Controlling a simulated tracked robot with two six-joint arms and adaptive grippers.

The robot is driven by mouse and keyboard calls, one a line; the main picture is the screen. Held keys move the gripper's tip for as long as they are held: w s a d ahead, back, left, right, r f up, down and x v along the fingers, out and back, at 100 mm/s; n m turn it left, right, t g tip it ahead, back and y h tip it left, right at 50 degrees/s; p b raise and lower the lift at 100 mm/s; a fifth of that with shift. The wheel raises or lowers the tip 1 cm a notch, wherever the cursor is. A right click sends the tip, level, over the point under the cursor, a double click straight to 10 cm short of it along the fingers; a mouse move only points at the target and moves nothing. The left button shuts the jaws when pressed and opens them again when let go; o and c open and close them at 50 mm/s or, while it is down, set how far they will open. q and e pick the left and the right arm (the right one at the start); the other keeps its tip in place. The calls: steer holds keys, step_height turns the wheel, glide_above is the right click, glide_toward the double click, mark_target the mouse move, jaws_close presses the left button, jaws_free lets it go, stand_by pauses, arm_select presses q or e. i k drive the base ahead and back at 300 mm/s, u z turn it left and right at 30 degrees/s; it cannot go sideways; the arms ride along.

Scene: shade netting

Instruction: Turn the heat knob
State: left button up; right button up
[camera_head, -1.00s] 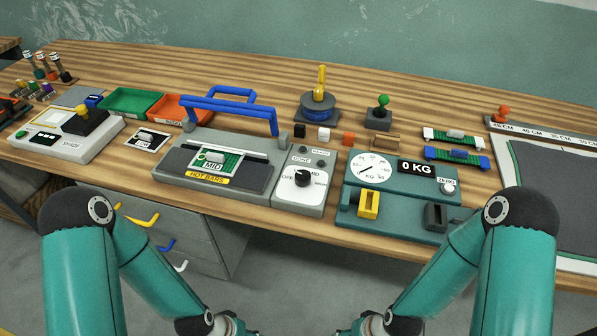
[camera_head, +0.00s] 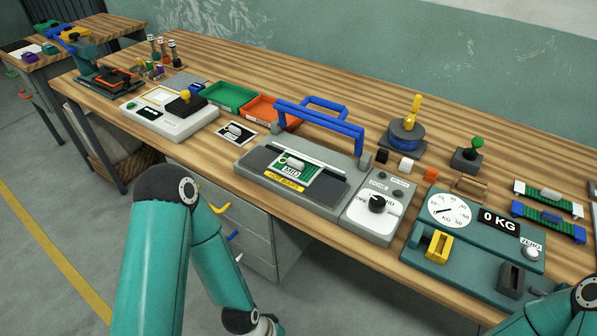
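The heat knob (camera_head: 377,203) is a black round knob on a white dial, on the grey control box (camera_head: 366,228) at the right end of the hot bars machine (camera_head: 259,184). The labels OFF and MID partly show around it, and its pointer direction is too small to read surely. The machine's blue handle (camera_head: 318,127) is raised, and a green netting sample marked MID (camera_head: 297,174) lies on its bed. My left arm stands in front of the bench, left of the knob, with its gripper below the picture edge. My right arm shows only at the lower right corner.
A teal scale (camera_head: 470,261) reading 0 KG stands right of the control box. A white shade device (camera_head: 167,119) stands to the left. Drawers with coloured handles are below the bench edge.

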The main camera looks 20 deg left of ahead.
mark_target(377, 203)
steer(key=u, duration=0.15)
steer(key=k, duration=0.9)
steer(key=u, duration=0.45)
steer(key=i, duration=0.5)
steer(key=z, duration=0.05)
